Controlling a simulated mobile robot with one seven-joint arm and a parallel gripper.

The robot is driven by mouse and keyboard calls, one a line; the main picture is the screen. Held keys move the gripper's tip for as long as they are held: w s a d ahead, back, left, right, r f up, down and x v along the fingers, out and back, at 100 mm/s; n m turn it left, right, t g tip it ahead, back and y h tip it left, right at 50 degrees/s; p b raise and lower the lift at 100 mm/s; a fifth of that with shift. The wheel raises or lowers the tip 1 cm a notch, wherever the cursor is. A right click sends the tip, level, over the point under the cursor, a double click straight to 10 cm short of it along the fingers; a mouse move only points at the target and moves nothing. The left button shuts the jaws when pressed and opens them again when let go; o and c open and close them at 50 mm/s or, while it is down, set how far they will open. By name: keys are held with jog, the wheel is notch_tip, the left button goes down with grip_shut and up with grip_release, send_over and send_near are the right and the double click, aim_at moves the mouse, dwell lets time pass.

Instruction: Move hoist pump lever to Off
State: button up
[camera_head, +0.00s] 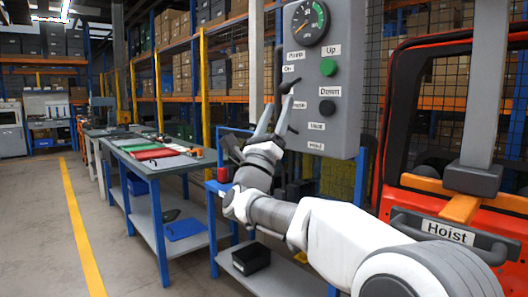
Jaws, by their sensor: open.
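The grey control box (345,95) hangs at upper centre right. Its Pump label (296,55) and On label (288,69) are on the left of its face. A short black pump lever (289,86) sits just below the On label, tilted. I cannot read an Off label; the area below the lever is partly covered by my gripper. My gripper (277,105) is open, its two light fingers pointing up at the box's left edge. The fingertips are just below and left of the lever; I cannot tell whether they touch it.
The box also carries a gauge (309,22), a green Up button (328,67), a black Down button (327,107) and a lower dark lever (291,129). The red hoist frame (384,120) stands right. A workbench (165,160) is left; the aisle beyond is clear.

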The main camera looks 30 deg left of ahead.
jog(key=v, duration=1)
jog(key=shift+s, duration=0.15)
jog(key=shift+f, duration=0.1)
